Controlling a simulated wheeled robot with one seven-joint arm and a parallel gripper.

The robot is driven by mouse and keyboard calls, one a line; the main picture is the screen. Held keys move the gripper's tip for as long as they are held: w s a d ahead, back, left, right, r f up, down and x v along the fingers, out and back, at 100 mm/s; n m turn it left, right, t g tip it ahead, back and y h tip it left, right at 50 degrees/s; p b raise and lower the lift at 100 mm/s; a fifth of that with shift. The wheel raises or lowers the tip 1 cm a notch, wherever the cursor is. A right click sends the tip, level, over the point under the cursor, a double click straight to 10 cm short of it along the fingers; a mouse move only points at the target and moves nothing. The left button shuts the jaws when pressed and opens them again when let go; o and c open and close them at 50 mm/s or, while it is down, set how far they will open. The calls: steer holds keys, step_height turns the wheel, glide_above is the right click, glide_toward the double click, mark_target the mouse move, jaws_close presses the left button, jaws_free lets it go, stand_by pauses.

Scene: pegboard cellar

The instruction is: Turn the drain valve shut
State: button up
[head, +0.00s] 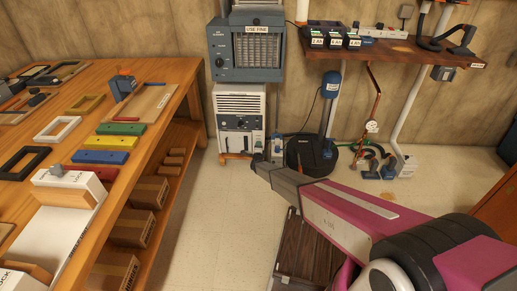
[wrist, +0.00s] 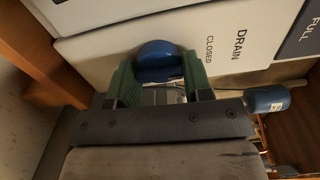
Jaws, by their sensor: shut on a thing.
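The drain valve is a round blue knob (wrist: 158,56) on the white machine front in the wrist view. The words DRAIN and CLOSED are printed to the right of it, turned sideways. My gripper (wrist: 160,80) has its green fingers shut on the knob, one on each side. Which way the knob's handle points I cannot tell for sure. In the head view my gripper (head: 258,166) is at the low right of the white dehumidifier (head: 238,112). The knob is hidden there.
A wooden workbench (head: 172,88) with trays and coloured blocks is on the left. A black round sump (head: 312,155) with a blue pump stands right of the machine. A wall shelf (head: 400,50) is above.

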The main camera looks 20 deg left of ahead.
steer(key=shift+n, duration=0.4)
steer(key=o, duration=0.6)
steer(key=shift+o, duration=0.2)
steer(key=v, duration=1.1)
steer(key=shift+w+a, duration=0.1)
